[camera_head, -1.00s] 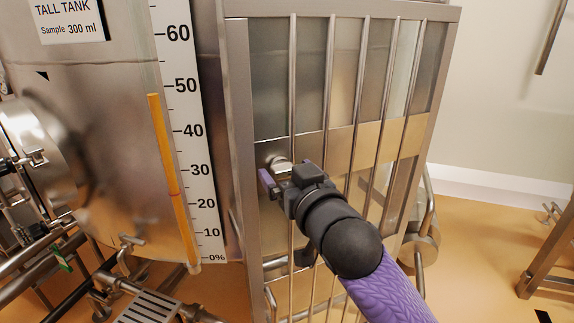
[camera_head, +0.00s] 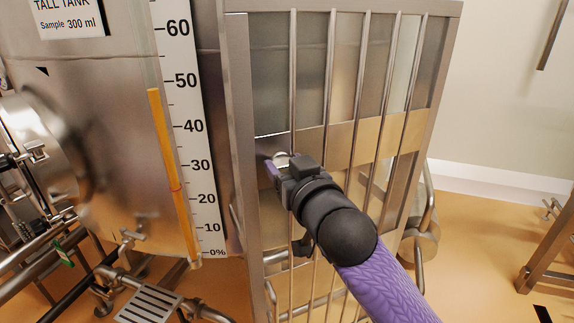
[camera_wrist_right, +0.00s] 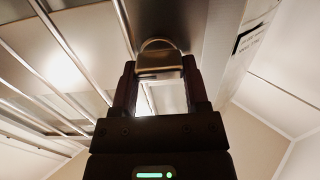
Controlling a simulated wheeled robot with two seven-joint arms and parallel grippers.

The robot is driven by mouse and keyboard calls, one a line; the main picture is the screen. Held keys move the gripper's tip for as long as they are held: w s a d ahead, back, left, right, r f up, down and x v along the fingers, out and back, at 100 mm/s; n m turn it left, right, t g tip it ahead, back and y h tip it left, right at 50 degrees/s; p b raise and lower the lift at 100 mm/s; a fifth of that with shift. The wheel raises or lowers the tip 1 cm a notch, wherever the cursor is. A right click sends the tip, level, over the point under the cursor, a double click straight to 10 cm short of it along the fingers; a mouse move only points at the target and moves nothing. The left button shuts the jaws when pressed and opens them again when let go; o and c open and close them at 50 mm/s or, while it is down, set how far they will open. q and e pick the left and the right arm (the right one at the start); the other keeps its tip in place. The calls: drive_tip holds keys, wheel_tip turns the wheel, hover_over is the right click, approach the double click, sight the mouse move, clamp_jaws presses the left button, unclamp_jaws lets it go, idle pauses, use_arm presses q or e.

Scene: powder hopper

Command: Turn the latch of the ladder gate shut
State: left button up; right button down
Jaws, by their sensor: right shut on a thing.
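The ladder gate (camera_head: 325,78) stands in the middle of the head view, a steel frame with upright bars and a flat plate across its middle. The latch is a small rounded metal piece (camera_head: 281,159) at the left side of the gate, mostly hidden behind my right gripper (camera_head: 272,170). In the right wrist view the latch (camera_wrist_right: 160,58) sits between the two fingers of my right gripper (camera_wrist_right: 160,85), which are shut on it. The latch's exact angle is hard to tell. My left gripper is not in view.
The tall tank (camera_head: 110,110) with its percent scale (camera_head: 190,110) stands close on the left of the gate. Pipes and a small slotted step (camera_head: 150,303) lie below it. The floor (camera_head: 475,240) to the right is mostly open, with a metal stand (camera_head: 550,255) at the edge.

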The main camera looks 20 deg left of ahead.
drive_tip(key=n+p, duration=0.2)
drive_tip(key=n, duration=0.1)
drive_tip(key=shift+r+n, duration=0.1)
drive_tip(key=shift+n, duration=0.3)
drive_tip(key=n+p, duration=0.2)
drive_tip(key=n, duration=0.2)
drive_tip(key=shift+s+a, duration=0.1)
drive_tip(key=shift+a, duration=0.05)
drive_tip(key=n+p, duration=0.2)
drive_tip(key=n, duration=0.3)
drive_tip(key=shift+f, duration=0.2)
drive_tip(key=n, duration=0.2)
drive_tip(key=n+p, duration=0.1)
drive_tip(key=n, duration=0.1)
drive_tip(key=shift+s+f+n, duration=0.1)
drive_tip(key=shift+f+n, duration=0.1)
drive_tip(key=shift+n, duration=0.2)
drive_tip(key=shift+n+p, duration=0.3)
drive_tip(key=shift+c, duration=0.4)
unclamp_jaws()
